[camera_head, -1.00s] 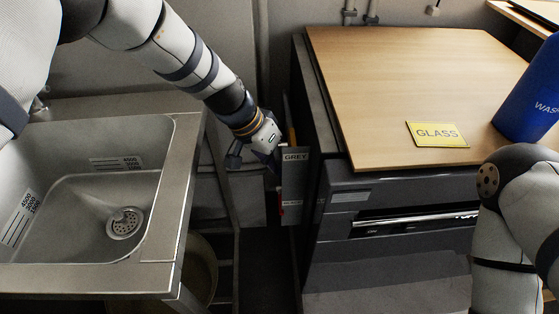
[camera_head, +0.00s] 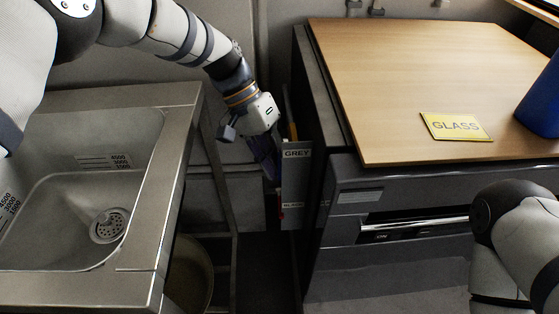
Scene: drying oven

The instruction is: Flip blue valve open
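No blue valve can be made out in the head view. My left gripper (camera_head: 246,150) hangs in the gap between the sink and the grey cabinet, pointing down. Its fingers look spread apart, with nothing visible between them. One dark finger is close to the narrow panel labelled GREY (camera_head: 296,180); I cannot tell whether they touch. What lies behind the gripper and panel is hidden. My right arm shows at the lower right, but its gripper is out of view.
The metal sink (camera_head: 165,190) stands at left, with a bin (camera_head: 190,275) below its edge. The grey cabinet (camera_head: 345,270) at right has a wooden top (camera_head: 400,80) carrying a yellow GLASS sign (camera_head: 456,126) and a blue container (camera_head: 541,105). The gap between is narrow.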

